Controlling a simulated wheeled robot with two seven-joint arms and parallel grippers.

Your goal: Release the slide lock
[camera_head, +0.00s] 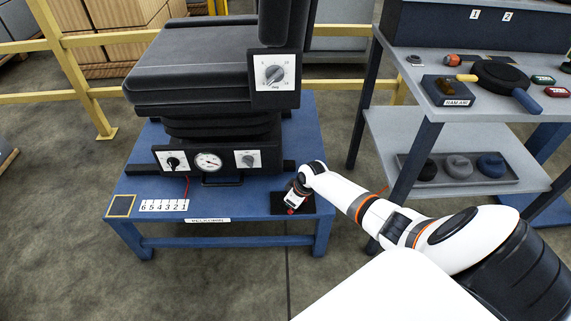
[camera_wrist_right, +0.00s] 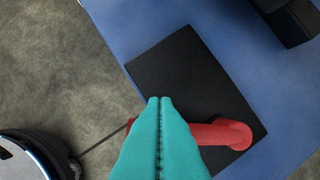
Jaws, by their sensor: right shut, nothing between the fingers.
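A red lever (camera_wrist_right: 230,133) with a rounded end lies over a black plate (camera_wrist_right: 190,75) on the blue bench. In the head view the black plate (camera_head: 277,203) is at the bench's front right corner, and a little red (camera_head: 291,211) shows under my right gripper (camera_head: 294,204). In the right wrist view my right gripper's teal fingers (camera_wrist_right: 160,100) are shut together and empty. They cover part of the lever; whether they touch it I cannot tell. My left gripper is not in view.
A black seat (camera_head: 195,80) with dials stands on the blue bench (camera_head: 255,217). A number strip (camera_head: 163,205) lies at its front left. A grey shelf trolley (camera_head: 400,140) with a pan (camera_head: 498,75) and other items stands right. Yellow rails (camera_head: 85,85) run behind.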

